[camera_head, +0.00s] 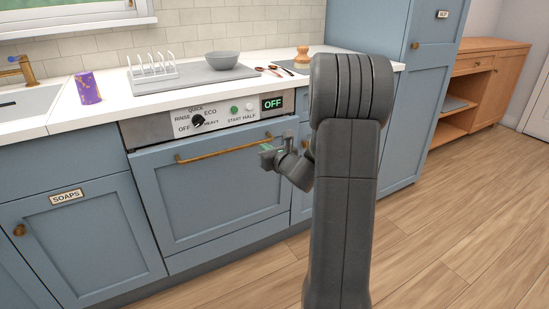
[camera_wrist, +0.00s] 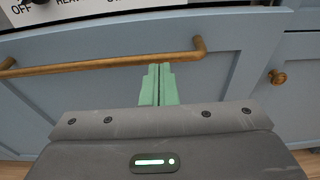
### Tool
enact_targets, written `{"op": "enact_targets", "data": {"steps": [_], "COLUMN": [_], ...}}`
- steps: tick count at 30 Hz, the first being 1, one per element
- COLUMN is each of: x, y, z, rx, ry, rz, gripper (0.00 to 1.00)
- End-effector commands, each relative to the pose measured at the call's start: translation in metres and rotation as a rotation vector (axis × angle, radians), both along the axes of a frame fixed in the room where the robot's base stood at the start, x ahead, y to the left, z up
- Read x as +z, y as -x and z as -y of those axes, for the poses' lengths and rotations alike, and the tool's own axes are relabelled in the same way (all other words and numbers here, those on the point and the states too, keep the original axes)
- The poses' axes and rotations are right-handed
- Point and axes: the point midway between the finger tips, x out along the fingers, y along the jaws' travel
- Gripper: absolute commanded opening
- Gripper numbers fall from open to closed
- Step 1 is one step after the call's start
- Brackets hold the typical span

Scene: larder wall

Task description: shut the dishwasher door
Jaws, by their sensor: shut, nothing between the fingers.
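The dishwasher door (camera_head: 215,195) is a blue panel with a brass bar handle (camera_head: 215,150), below a steel control panel (camera_head: 185,121). It stands upright and looks closed or nearly so; I cannot tell whether a small gap remains at its top. My gripper (camera_head: 266,149) is in front of the door's upper right, by the handle's right end. In the wrist view, its green fingers (camera_wrist: 159,72) are shut together and empty. Their tips meet the line of the handle (camera_wrist: 110,64) left of its right end, before the door (camera_wrist: 220,75). Whether they touch is unclear.
A "SOAPS" cabinet (camera_head: 75,235) adjoins on the left. A brass knob (camera_wrist: 277,77) is on the cabinet to the right. The wooden floor (camera_head: 440,225) at right is clear.

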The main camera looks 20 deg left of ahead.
Motion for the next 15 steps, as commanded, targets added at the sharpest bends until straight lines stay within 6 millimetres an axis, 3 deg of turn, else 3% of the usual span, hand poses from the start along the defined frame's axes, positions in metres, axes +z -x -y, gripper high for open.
{"op": "enact_targets", "data": {"steps": [6,15], "x": [-0.003,-0.002], "y": [-0.012,-0.014], "z": [-0.015,-0.016], "rx": [0.000,0.000], "ry": [0.000,0.000], "rz": [0.000,0.000], "gripper": [0.00,0.00]}}
